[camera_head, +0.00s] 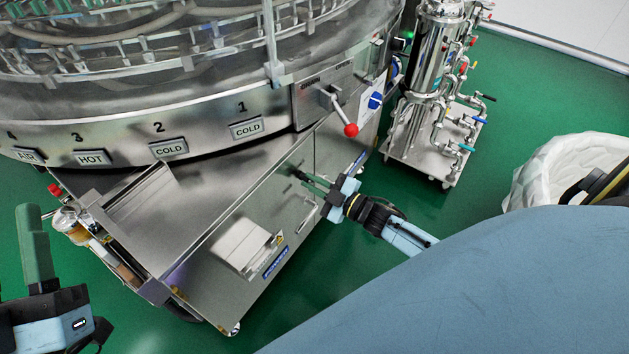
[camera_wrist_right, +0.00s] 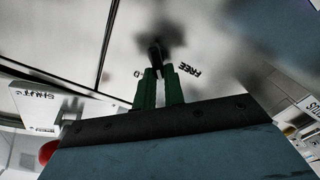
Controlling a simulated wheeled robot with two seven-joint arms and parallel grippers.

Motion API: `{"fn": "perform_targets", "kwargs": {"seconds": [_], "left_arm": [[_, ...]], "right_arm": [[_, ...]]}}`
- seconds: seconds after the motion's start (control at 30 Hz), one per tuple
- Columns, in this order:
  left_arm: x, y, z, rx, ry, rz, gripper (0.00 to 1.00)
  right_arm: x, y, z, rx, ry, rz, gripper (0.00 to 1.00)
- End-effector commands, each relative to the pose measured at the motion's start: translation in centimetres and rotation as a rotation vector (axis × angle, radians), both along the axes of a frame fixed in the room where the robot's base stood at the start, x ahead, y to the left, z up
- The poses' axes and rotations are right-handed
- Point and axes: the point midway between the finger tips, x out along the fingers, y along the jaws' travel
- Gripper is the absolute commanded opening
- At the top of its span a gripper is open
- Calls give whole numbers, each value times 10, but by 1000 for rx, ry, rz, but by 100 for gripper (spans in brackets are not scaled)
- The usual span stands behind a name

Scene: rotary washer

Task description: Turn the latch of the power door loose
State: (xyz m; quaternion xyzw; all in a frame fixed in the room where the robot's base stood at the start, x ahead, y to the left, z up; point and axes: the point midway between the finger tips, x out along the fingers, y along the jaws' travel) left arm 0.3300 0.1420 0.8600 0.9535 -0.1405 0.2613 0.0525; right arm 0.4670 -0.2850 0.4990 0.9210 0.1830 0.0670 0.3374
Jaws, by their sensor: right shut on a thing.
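The power door is a steel panel (camera_head: 250,240) on the front of the washer, with a blue POWER label at its bottom edge. My right gripper (camera_head: 299,176) is at the upper right part of this door. In the right wrist view, its green fingers (camera_wrist_right: 158,80) are shut on the small dark latch (camera_wrist_right: 154,55), which stands out from the panel. The word FREE shows right of the latch; another marking left of it is mostly hidden by a finger. My left gripper (camera_head: 35,245) is at the lower left, away from the washer, and its finger opening cannot be made out.
A red-knobbed lever (camera_head: 350,129) sticks out above my right gripper; a red knob (camera_wrist_right: 47,152) also shows in the right wrist view. A steel filter stand with pipes (camera_head: 430,100) is behind right. A white lined bin (camera_head: 570,160) stands at the right. Green floor is free between.

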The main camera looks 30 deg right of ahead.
Motion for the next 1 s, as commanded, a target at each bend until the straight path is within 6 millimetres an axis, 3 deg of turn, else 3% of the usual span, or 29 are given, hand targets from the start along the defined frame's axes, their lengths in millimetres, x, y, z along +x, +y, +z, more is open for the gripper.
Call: {"fn": "perform_targets", "kwargs": {"seconds": [0.6,1.0], "left_arm": [[-10,3,12,-40,-158,-1,36],[-18,5,15,-64,-233,2,36]], "right_arm": [[-2,4,-8,-515,-213,0,0],[-2,5,-11,-697,-287,0,0]]}}
